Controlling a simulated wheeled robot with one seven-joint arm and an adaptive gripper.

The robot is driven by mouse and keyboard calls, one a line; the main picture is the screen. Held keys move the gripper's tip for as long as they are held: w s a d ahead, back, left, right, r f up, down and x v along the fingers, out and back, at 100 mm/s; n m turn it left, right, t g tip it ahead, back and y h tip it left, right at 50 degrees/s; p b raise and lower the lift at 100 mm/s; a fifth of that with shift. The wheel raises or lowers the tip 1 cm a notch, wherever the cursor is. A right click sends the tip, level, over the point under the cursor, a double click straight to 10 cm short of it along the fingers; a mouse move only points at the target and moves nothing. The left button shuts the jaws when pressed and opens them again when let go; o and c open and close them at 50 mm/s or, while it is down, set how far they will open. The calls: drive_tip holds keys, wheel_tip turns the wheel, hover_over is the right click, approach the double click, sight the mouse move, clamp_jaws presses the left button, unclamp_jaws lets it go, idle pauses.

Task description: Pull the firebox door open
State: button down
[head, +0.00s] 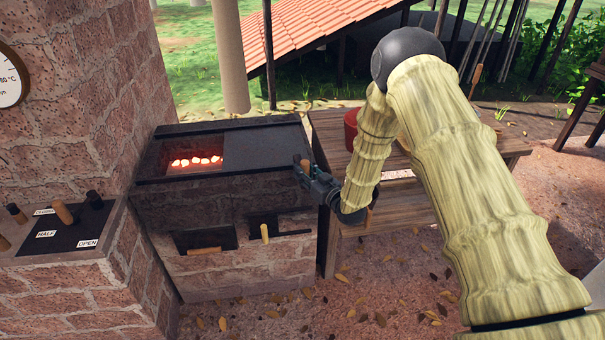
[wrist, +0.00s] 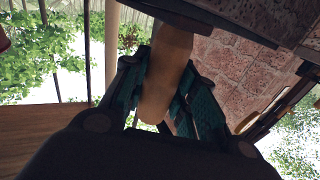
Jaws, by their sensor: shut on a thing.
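The brick stove (head: 290,262) has a dark metal top with an opening showing glowing coals (head: 196,161). A flat dark plate (head: 262,142) covers the top to the right of the coals; whether it is the firebox door is unclear. My gripper (head: 306,172) is at the stove's right front corner, shut on a wooden handle. In the wrist view the handle (wrist: 168,70) sits between the teal fingers of my gripper (wrist: 160,100) and meets a dark edge above. How the handle joins the door is hidden.
Two dark openings are in the stove's front, one with a wooden handle (head: 205,250), the other with a pale handle (head: 264,233). A lever panel (head: 68,228) is at left. A wooden table (head: 400,205) with a red pot (head: 351,130) stands close on the right.

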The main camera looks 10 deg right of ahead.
drive_tip(key=c, duration=1.1)
unclamp_jaws()
drive_tip(key=v, duration=1.2)
